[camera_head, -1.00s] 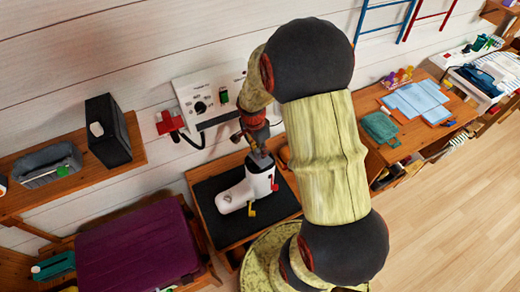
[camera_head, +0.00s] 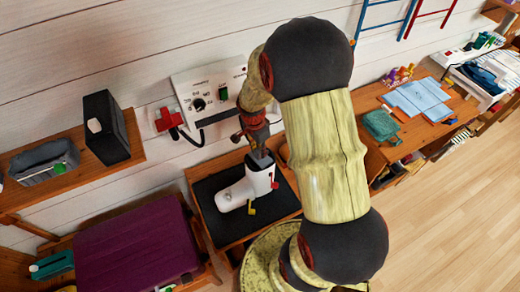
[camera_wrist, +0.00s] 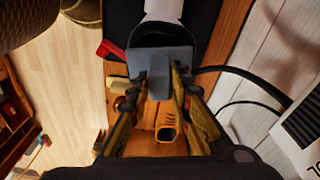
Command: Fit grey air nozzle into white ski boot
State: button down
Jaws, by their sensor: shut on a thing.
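The white ski boot (camera_head: 236,193) stands on a dark mat (camera_head: 209,196), with a yellow buckle and a red part on its side. My gripper (camera_head: 257,147) is over the top of the boot, shut on the grey air nozzle (camera_head: 262,159). In the wrist view the grey nozzle (camera_wrist: 160,66) sits between the fingers of my gripper (camera_wrist: 160,87), at the dark opening of the boot (camera_wrist: 165,8). The nozzle's lower end is hidden, so I cannot tell how deep it is in the boot.
A white control box (camera_head: 212,92) with a dial is on the wall behind the boot. A red cross-shaped handle (camera_head: 168,119) with a black cable is beside it. A black speaker (camera_head: 107,128) stands on the left shelf, above a purple case (camera_head: 137,248). A desk (camera_head: 405,140) is at right.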

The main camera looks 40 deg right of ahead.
jog(key=shift+f, duration=0.3)
jog(key=c, duration=1.5)
grip_release()
jog(key=shift+r, duration=0.1)
jog(key=shift+c, duration=0.2)
notch_tip(320, 180, up, 12)
jog(key=a, duration=0.1)
jog(key=shift+a, duration=0.25)
